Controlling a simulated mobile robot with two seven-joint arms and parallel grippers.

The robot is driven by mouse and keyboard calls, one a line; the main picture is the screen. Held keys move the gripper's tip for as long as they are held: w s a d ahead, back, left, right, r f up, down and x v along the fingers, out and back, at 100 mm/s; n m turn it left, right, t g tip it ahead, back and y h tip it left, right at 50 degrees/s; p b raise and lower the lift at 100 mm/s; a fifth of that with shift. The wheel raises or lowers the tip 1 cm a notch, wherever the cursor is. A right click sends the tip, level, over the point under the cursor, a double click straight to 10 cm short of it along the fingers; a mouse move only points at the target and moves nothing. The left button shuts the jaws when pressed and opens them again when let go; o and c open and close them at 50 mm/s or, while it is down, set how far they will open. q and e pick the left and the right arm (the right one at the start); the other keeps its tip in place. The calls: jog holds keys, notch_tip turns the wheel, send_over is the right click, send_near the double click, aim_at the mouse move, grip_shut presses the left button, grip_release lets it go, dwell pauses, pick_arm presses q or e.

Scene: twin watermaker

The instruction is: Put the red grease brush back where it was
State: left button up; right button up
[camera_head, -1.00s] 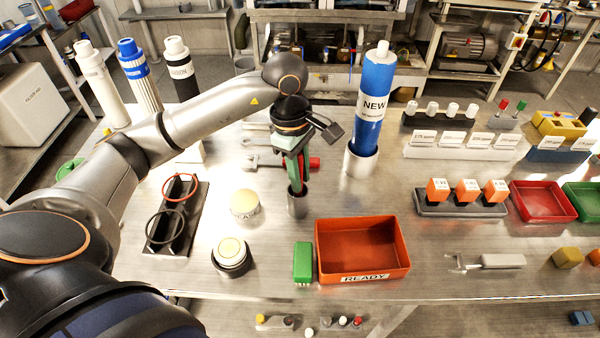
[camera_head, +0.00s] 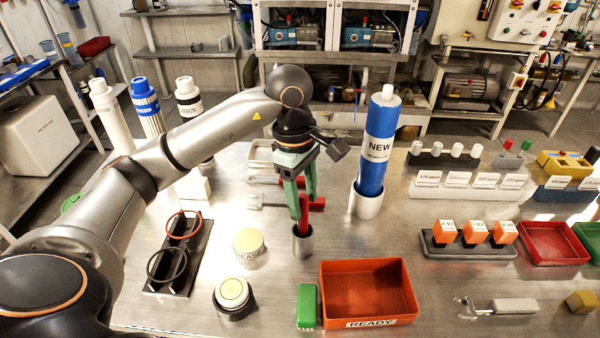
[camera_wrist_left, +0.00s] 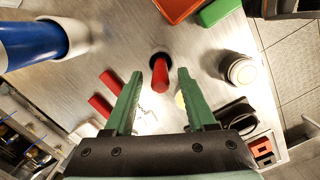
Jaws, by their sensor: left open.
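The red grease brush (camera_head: 304,212) stands with its red handle up in a small metal cup (camera_head: 302,244) on the bench. In the left wrist view the brush handle (camera_wrist_left: 160,75) rises from the cup's dark mouth; its lower end is hidden inside. My left gripper (camera_head: 305,204) points down over the cup, with its green fingers open on either side of the handle's upper part. In the left wrist view the fingers of this gripper (camera_wrist_left: 160,74) are wide apart with gaps to the handle. My right gripper is in neither view.
A blue NEW cartridge (camera_head: 378,150) stands in a white holder to the right. An orange READY bin (camera_head: 368,290) and a green block (camera_head: 306,306) lie in front. A grease tin (camera_head: 249,243) is at left; red-handled tools (camera_head: 312,204) lie behind the cup.

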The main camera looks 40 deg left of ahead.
pick_arm(q)
jog(key=r, duration=0.5)
jog(key=a+r, duration=0.1)
jog(key=r, duration=0.1)
jog(key=shift+r+p, duration=0.15)
jog(key=shift+p, duration=0.2)
